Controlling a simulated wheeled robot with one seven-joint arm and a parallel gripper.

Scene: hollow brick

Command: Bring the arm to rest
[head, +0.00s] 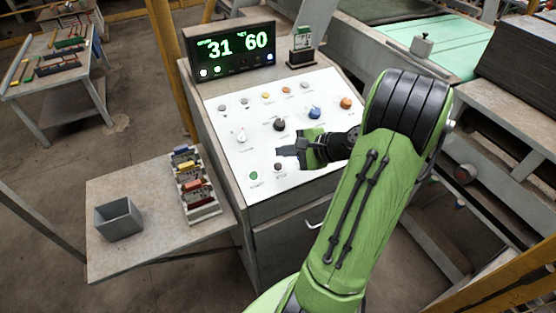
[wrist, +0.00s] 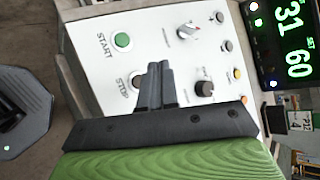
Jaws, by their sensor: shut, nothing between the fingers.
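My green arm reaches in from the lower right in the head view. My gripper (head: 282,151) is over the white control panel (head: 225,115), near its lower part. In the wrist view the fingers of my gripper (wrist: 155,68) are together and empty, in front of the panel (wrist: 160,28) close to the STOP button (wrist: 136,80). The fingers partly hide that button. I cannot tell whether they touch the panel. The green START button (wrist: 122,40) is just beyond them.
A display (head: 233,48) reading 31 and 60 stands behind the panel. A side table (head: 150,248) at left holds a grey bin (head: 119,219) and a rack (head: 205,211) of coloured blocks. A conveyor with a green belt (head: 455,50) lies at back right.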

